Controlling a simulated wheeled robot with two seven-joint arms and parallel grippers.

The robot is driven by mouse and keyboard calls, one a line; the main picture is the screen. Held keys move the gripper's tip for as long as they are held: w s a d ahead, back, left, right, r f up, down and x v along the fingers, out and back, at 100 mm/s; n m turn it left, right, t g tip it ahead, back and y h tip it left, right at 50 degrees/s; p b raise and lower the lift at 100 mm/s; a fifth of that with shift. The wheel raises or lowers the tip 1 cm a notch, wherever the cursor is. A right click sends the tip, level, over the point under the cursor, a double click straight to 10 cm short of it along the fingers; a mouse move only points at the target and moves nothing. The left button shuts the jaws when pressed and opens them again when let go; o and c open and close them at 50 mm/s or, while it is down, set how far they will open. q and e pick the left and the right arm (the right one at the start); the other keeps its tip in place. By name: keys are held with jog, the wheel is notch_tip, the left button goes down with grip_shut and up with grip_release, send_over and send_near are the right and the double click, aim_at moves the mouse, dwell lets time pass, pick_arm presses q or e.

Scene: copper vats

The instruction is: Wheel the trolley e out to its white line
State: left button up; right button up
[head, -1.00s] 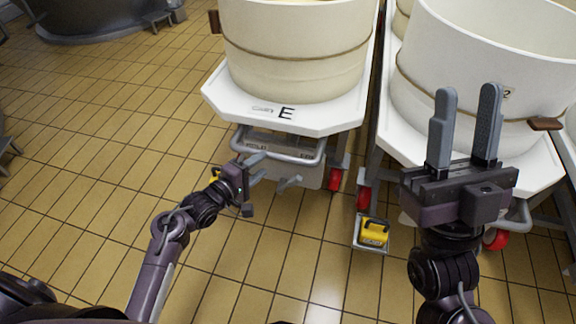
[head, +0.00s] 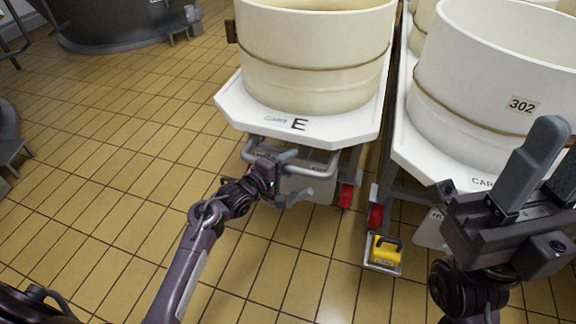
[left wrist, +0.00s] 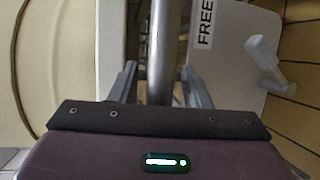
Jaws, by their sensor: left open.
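Trolley E (head: 345,130) has a white platform marked "E" and carries a cream vat (head: 315,55). Its grey push handle (head: 322,165) projects from the near side below the platform. My left gripper (head: 293,176) is open at this handle. In the left wrist view the handle bar (left wrist: 158,50) runs between the two spread fingers (left wrist: 160,85), with gaps on both sides. A plate marked "FREE" (left wrist: 225,40) and a pale lever (left wrist: 265,60) are beyond. My right gripper (head: 545,185) is open and empty at the right. No white line shows.
A neighbouring white trolley (head: 425,150) with a vat marked 302 (head: 470,90) stands close on the right. A yellow pedal-like block (head: 386,250) sits low at its front corner. A dark vat (head: 110,25) stands far left. Tiled floor (head: 110,170) at the left is clear.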

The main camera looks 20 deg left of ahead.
pick_arm(q)
grip_shut()
jog(key=shift+s+f, duration=0.1)
jog(key=shift+s, duration=0.05)
dwell(0.4)
